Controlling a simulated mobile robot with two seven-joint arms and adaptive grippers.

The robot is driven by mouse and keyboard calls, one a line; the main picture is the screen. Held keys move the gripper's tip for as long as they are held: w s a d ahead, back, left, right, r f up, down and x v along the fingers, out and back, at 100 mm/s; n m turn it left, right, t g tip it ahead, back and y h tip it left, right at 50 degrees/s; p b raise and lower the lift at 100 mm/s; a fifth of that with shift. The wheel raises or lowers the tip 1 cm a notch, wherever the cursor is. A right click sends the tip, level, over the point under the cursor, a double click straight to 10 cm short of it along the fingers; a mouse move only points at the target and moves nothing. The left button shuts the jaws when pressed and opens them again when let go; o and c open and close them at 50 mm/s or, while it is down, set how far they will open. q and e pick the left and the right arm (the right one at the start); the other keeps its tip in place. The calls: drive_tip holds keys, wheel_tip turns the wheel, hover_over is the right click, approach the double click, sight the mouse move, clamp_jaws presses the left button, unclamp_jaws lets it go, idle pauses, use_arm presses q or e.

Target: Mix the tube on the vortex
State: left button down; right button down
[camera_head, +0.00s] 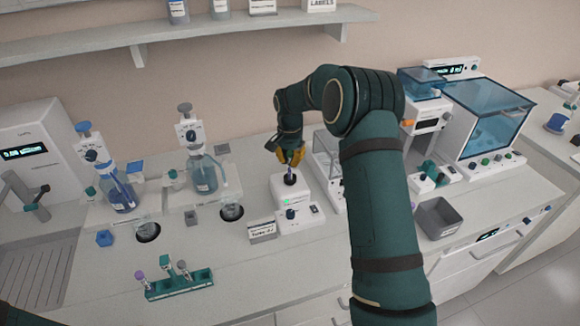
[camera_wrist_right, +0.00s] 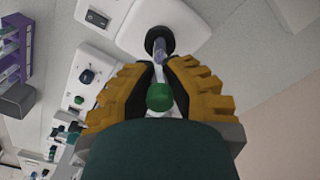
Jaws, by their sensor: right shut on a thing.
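My right gripper (camera_head: 290,157) is above the white vortex mixer (camera_head: 293,196) with its yellow fingers pointing down. In the right wrist view the fingers (camera_wrist_right: 158,88) are shut around a tube (camera_wrist_right: 159,58) with a green cap (camera_wrist_right: 160,97). The tube's lower end meets the black cup (camera_wrist_right: 153,34) of the mixer; how deep it sits in the cup cannot be told. A small green light shows on the mixer's front. My left gripper is not in view.
A green rack (camera_head: 180,284) with several capped tubes stands at the front left. Bottles (camera_head: 205,175) with dispenser tops stand left of the mixer. A small labelled box (camera_head: 262,230) is close to its front left. A grey bin (camera_head: 438,217) is at right. The front middle counter is clear.

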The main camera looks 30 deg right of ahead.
sight(290, 152)
drive_tip(key=shift+r+p, duration=0.9)
drive_tip(key=shift+r, duration=2.6)
drive_tip(key=shift+a+f, duration=0.1)
